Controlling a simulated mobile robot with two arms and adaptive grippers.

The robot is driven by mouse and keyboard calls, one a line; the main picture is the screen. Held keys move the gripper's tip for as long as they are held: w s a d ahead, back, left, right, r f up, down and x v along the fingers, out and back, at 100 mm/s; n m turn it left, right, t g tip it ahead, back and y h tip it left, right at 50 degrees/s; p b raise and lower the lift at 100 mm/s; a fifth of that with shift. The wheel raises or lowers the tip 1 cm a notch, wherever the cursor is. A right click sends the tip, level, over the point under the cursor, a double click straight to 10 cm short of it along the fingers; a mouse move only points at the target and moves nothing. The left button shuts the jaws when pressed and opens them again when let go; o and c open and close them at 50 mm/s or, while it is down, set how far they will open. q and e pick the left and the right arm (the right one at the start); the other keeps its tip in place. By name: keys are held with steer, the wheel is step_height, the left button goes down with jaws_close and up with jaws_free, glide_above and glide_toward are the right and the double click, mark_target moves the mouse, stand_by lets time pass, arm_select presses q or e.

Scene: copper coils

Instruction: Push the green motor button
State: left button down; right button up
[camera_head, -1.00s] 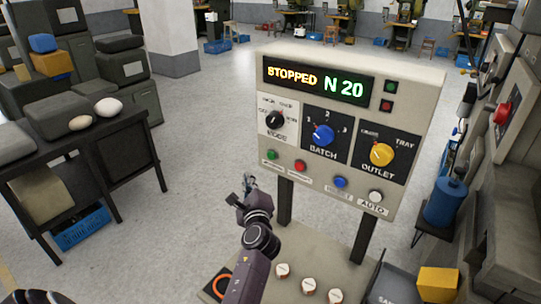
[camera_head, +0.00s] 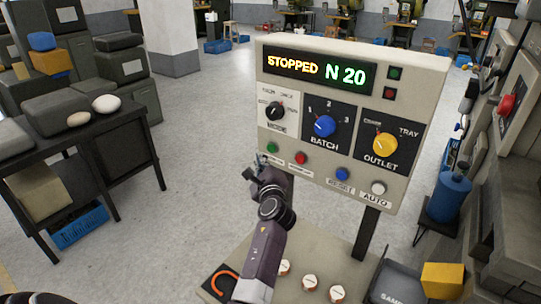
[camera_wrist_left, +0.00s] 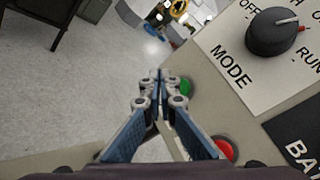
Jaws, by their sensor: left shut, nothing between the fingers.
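The green button (camera_head: 271,147) is at the lower left of the beige control panel (camera_head: 413,92), left of a red button (camera_head: 300,158). My left gripper (camera_head: 252,170) is just below and left of the green button in the head view. In the left wrist view the shut, empty fingers (camera_wrist_left: 160,78) point ahead, with the green button (camera_wrist_left: 186,84) close to the right of the tips, partly hidden behind a finger. I cannot tell whether they touch. My right gripper is not in view.
The panel has a mode knob (camera_head: 274,111), a blue batch knob (camera_head: 324,125), a yellow outlet knob (camera_head: 384,144), a blue button (camera_head: 341,174) and a white button (camera_head: 378,187). Its display (camera_head: 318,72) reads STOPPED, N 20. A dark table (camera_head: 120,121) stands left; floor between is clear.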

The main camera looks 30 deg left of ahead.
mark_target(272, 148)
arm_select(q)
steer(key=shift+w+d+b, duration=0.1)
steer(key=shift+w+b, duration=0.4)
steer(key=shift+w, duration=0.7)
stand_by(0.6)
steer(key=shift+w, duration=0.15)
steer(key=shift+w, duration=0.3)
